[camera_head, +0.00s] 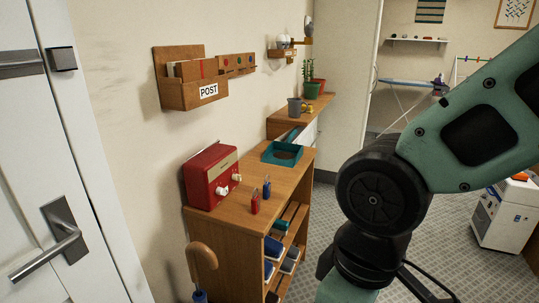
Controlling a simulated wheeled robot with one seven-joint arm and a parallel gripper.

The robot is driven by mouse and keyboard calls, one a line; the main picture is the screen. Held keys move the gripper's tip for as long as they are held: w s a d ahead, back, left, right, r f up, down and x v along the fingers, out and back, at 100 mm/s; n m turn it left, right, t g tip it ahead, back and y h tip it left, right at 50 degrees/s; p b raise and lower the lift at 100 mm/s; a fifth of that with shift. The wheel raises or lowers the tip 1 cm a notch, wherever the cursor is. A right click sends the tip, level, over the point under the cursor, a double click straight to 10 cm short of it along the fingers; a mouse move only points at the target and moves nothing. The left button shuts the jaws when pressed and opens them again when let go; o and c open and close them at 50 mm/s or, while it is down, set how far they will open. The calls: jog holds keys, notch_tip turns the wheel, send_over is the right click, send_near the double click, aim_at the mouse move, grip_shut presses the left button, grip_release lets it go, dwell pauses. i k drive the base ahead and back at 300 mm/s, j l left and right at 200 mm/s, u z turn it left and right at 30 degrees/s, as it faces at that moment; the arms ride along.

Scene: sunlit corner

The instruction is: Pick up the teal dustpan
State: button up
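My green and black arm fills the right side of the picture, apart from the cabinet. My gripper is outside the picture, so its opening does not show.
The wooden cabinet (235,222) also bears a red radio (211,176) and small red and blue items (267,188). Its shelves hold shoes (273,246). A cane-like handle (202,256) stands in front. A post rack (190,92) hangs above. A white door (60,170) is at left.

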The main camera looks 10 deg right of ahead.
aim_at(286, 154)
jog(key=i+l+u, duration=0.15)
jog(key=u, duration=0.25)
jog(key=i+l+u, duration=0.2)
jog(key=u, duration=0.15)
jog(key=i+l+u, duration=0.1)
jog(key=l, duration=0.25)
jog(key=i+l+u, duration=0.1)
jog(key=l, duration=0.3)
jog(key=i+l, duration=0.25)
jog(key=i+l+u, duration=0.15)
jog(key=l, duration=0.35)
jog(key=i+l+u, duration=0.1)
jog(key=l, duration=0.3)
jog(key=i+l, duration=0.1)
jog(key=l, duration=0.2)
jog(key=i+l, duration=0.1)
jog(key=l, duration=0.2)
jog(key=i+l, duration=0.1)
jog(key=l, duration=0.2)
